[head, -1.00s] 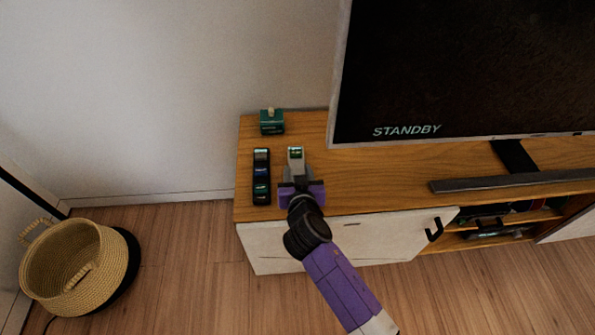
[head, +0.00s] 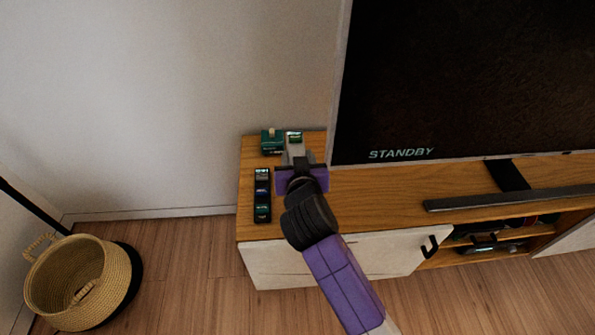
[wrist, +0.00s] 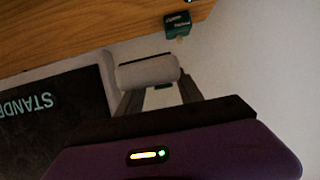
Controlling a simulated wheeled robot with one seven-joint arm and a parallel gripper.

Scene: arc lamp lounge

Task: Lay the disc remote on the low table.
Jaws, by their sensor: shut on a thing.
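A light grey remote-like thing with a green label (head: 294,138) is in my gripper (head: 294,160). In the wrist view its pale rounded end (wrist: 148,72) sticks out past the fingers of my gripper (wrist: 158,98). It appears held above the wooden cabinet top, close in the picture to a green box. I take it for the disc remote, but its label is too small to read. A black remote with several coloured patches (head: 262,195) lies on the cabinet to the left of my gripper. No separate low table is in view.
The wooden TV cabinet (head: 390,207) carries a green box (head: 270,143) with a pale knob. A big TV (head: 460,80) reading STANDBY and a dark soundbar (head: 510,198) stand to the right. A woven basket (head: 65,285) sits on the floor at left.

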